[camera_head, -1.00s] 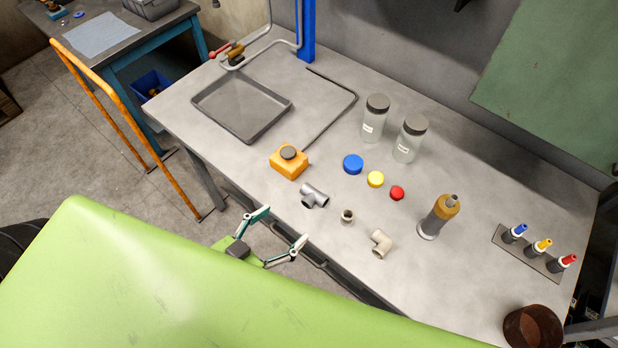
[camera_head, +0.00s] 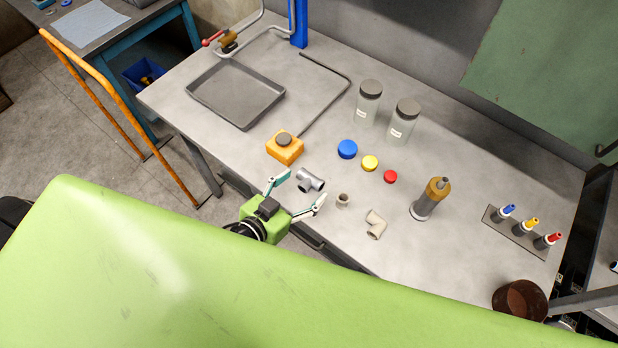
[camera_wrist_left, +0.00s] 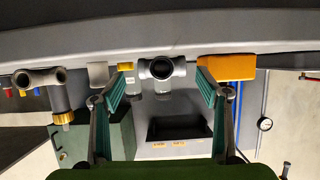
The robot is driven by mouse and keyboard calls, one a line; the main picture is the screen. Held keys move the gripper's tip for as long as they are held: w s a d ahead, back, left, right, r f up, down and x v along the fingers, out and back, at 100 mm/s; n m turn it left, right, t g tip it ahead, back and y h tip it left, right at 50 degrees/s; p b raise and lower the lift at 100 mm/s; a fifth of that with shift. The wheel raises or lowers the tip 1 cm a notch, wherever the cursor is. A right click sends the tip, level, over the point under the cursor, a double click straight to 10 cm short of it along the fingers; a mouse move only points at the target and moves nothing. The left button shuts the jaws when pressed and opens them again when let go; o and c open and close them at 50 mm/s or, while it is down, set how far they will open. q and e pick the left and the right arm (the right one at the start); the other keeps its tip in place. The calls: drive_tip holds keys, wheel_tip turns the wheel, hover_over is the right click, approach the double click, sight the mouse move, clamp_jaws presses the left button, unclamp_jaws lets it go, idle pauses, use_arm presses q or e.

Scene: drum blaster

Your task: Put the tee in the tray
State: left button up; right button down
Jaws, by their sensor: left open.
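The tee (camera_head: 311,180) is a grey pipe fitting lying on the table near its front edge. In the left wrist view the tee (camera_wrist_left: 161,68) lies ahead, between the two fingers, with an open end facing the camera. My left gripper (camera_head: 298,190) is open and empty, with its fingertips close to either side of the tee; I cannot tell whether they touch it. It also shows in the left wrist view (camera_wrist_left: 155,85). The tray (camera_head: 236,94) is a shallow, empty grey metal tray at the table's back left. My right gripper is not in view.
A yellow box with a dark button (camera_head: 285,148) stands between tee and tray. A small beige fitting (camera_head: 343,201) and a beige elbow (camera_head: 375,225) lie right of the tee. A bent rod (camera_head: 335,98), coloured caps and two jars (camera_head: 367,103) stand farther back.

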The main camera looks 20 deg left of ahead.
sight(310, 177)
use_arm(q)
drive_tip(key=x, duration=0.4)
drive_tip(key=shift+w+a+r+p, duration=0.1)
drive_tip(key=shift+w+p, duration=0.05)
drive_tip(key=shift+p, duration=0.25)
drive_tip(key=shift+r, duration=0.1)
drive_tip(key=c, duration=1.6)
drive_tip(key=shift+o, duration=0.2)
drive_tip(key=shift+r, duration=0.4)
wheel_tip(310, 177, up, 2)
drive_tip(key=shift+r, duration=0.1)
drive_tip(key=s+r+b, duration=0.3)
drive_tip(key=s+r, duration=0.7)
drive_tip(key=s, duration=0.4)
drive_tip(key=shift+a, duration=0.3)
